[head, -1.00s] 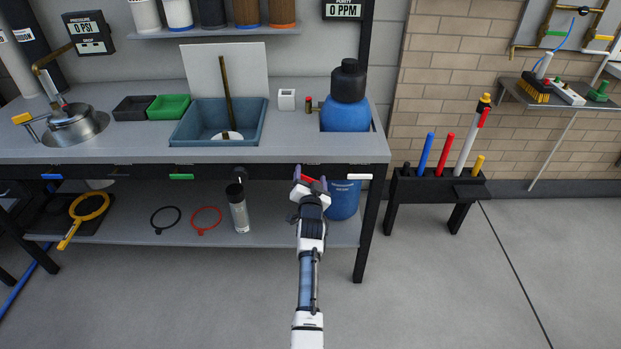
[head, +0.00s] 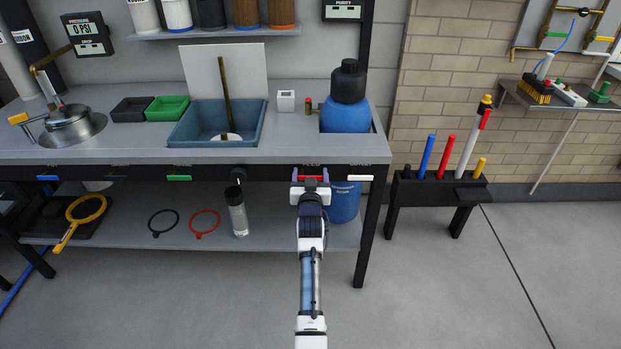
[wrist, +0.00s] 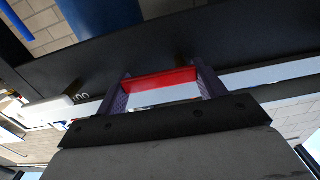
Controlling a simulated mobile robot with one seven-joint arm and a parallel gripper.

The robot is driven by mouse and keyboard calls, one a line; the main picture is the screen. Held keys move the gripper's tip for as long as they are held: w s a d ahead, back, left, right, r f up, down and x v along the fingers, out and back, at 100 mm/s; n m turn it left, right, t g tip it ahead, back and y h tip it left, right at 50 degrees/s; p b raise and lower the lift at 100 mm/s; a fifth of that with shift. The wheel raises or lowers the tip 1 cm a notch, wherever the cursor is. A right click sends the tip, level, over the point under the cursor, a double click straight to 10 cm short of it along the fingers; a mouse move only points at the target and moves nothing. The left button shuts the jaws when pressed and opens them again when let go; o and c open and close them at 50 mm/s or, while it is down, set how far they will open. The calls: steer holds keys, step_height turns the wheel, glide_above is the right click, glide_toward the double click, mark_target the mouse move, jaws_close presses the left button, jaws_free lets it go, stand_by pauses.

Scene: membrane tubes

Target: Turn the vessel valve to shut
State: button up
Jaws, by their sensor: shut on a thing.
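A red bar handle (head: 311,178) is on the dark front rail of the bench, below a label too small to read. It lies level. My gripper (head: 311,180) is at the rail with a finger at each end of this handle. In the wrist view the red handle (wrist: 160,80) spans between my two dark fingers (wrist: 161,88), held across its length. Other bar handles on the rail are blue (head: 48,177), green (head: 180,178) and white (head: 360,177). I cannot read which one is the vessel valve. A metal vessel (head: 68,117) sits at the bench's left.
A clear bottle (head: 237,212) stands on the lower shelf left of my arm. A black rack (head: 432,190) is to the right. The floor at right is clear.

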stand_by(0.4)
steer(key=o, duration=0.7)
steer(key=s+b, duration=0.1)
steer(key=s, duration=1.3)
steer(key=shift+a, duration=0.1)
